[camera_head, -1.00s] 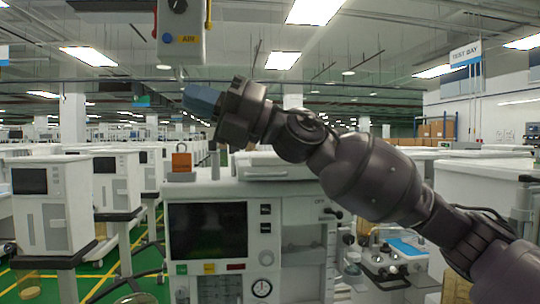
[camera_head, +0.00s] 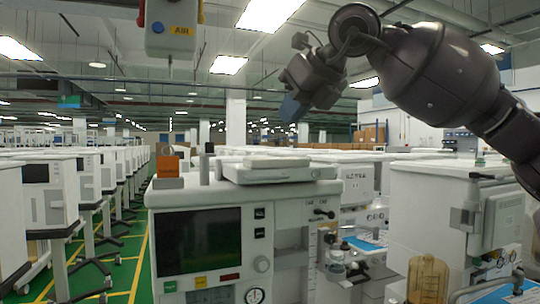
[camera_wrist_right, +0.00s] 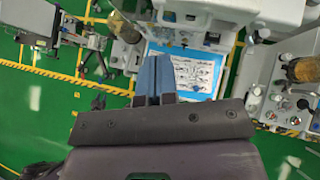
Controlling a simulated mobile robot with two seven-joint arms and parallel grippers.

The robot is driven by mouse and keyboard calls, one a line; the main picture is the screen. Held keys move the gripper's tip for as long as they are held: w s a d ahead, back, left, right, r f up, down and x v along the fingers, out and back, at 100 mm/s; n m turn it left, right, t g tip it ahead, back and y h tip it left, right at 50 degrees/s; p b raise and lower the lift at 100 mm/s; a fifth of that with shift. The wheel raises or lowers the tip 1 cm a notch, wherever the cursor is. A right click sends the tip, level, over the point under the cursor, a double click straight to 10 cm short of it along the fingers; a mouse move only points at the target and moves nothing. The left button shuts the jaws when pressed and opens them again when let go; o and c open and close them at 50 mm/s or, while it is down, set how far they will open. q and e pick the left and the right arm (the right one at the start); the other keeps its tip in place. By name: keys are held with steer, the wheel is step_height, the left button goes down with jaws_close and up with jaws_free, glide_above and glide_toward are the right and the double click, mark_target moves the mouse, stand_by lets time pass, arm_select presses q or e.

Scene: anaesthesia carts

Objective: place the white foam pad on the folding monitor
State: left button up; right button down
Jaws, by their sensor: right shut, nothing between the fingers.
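A thin white slab (camera_head: 276,161), which looks like the foam pad, lies flat on top of the anaesthesia cart in the head view. Under it is a wider, flat, pale unit (camera_head: 262,176), which may be the folding monitor laid flat; I cannot tell for sure. My right gripper (camera_head: 289,108) is above and behind the slab in the picture, clear of it, with its blue fingers pointing down. In the right wrist view its blue fingers (camera_wrist_right: 158,62) are together with nothing between them. My left gripper is not in view.
The cart has a dark screen (camera_head: 198,241). An orange padlock-like block (camera_head: 168,165) stands at its top left. A grey-white box (camera_head: 173,27) marked AIR hangs above. Another white cart (camera_head: 428,215) stands at right. A green-floored aisle (camera_head: 130,255) is open at left.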

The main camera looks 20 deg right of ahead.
steer(key=d+f+m+h, duration=0.1)
steer(key=d+m+h, duration=0.1)
steer(key=d, duration=0.1)
steer(key=p, duration=0.2)
glide_toward(269, 164)
steer(key=shift+g, duration=0.3)
steer(key=x, duration=0.5)
steer(key=shift+w+f, duration=0.15)
steer(key=shift+f, duration=0.15)
steer(key=shift+w+f, duration=0.1)
steer(key=shift+w, duration=0.45)
steer(key=shift+a, duration=0.1)
steer(key=w, duration=0.6)
steer(key=shift+w+a+p, duration=0.35)
steer(key=shift+p, duration=0.05)
steer(key=shift+w, duration=0.35)
